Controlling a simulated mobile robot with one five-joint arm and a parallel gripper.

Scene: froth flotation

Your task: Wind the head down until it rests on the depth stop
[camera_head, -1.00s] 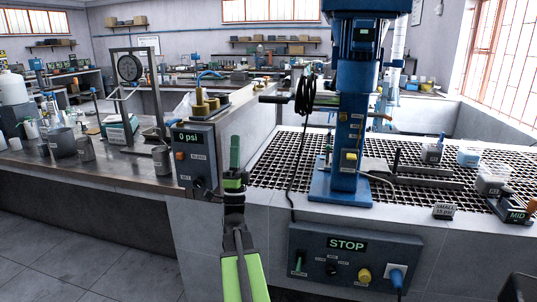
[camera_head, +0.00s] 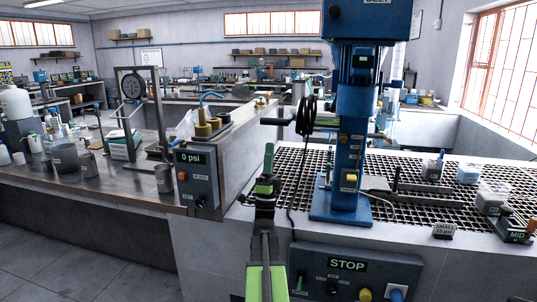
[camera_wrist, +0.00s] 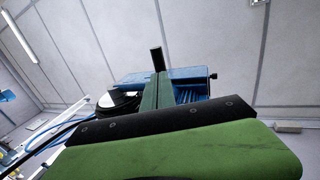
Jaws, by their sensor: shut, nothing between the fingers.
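The blue flotation machine (camera_head: 357,88) stands upright on its blue base plate (camera_head: 340,208), with the motor and belt cover high on its column. A dark bar (camera_head: 275,121) sticks out left at head height, partly behind a hanging coil of black cable. An orange-tipped part (camera_head: 384,137) sticks out right. I cannot make out the depth stop or whether the head touches it. My gripper (camera_head: 267,158) is shut and empty, pointing up, left of the column in the picture and apart from it. In the wrist view, my gripper (camera_wrist: 157,62) shows against a blue machine part (camera_wrist: 195,75).
A control box with a STOP display (camera_head: 346,265) sits on the front of the bench. A 0 psi box (camera_head: 194,158) stands left of my gripper. The black grating (camera_head: 420,165) carries metal bars, small containers and labelled blocks. A black cable hangs beside the column.

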